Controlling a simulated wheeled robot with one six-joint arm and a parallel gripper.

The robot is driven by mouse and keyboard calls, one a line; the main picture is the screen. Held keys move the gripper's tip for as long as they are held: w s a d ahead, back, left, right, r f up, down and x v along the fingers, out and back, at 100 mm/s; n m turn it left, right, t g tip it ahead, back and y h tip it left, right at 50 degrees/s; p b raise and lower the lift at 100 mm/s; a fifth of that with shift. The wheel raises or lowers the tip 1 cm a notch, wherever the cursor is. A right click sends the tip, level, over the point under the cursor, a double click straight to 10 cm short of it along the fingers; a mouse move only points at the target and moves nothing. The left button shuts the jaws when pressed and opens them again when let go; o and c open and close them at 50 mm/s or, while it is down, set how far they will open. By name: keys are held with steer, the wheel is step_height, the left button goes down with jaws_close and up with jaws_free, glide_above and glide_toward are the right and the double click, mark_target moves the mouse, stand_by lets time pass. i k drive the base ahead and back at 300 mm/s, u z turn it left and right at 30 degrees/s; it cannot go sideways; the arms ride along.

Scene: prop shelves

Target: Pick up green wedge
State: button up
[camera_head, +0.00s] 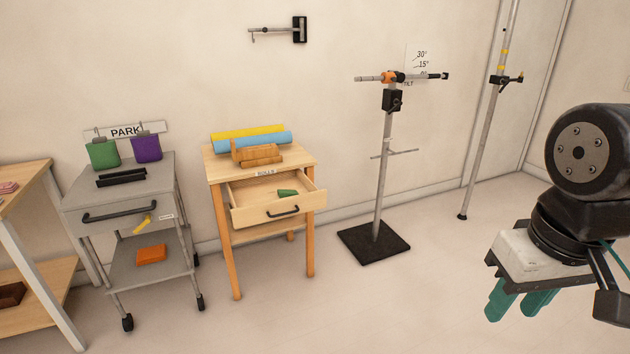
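The green wedge (287,192) is small and lies inside the pulled-out drawer of the wooden side table, towards its back right. The drawer (282,211) stands open at the front, with a dark handle. My gripper (518,308) hangs at the lower right, far to the right of the drawer. Its two teal fingers point down with a small gap between them, and I see nothing held there. The wedge's lower part is partly hidden by the drawer front.
The wooden table (218,172) carries yellow and blue rolls (262,141) and wooden blocks (258,155). A grey trolley (75,195) stands on its left. A stand with a black base (373,243) is between table and gripper. Floor in front is clear.

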mark_target(282, 194)
steer(key=z, duration=0.05)
steer(key=i, duration=1.7)
steer(key=u, duration=0.75)
steer(key=i, duration=0.85)
steer(key=u, duration=0.5)
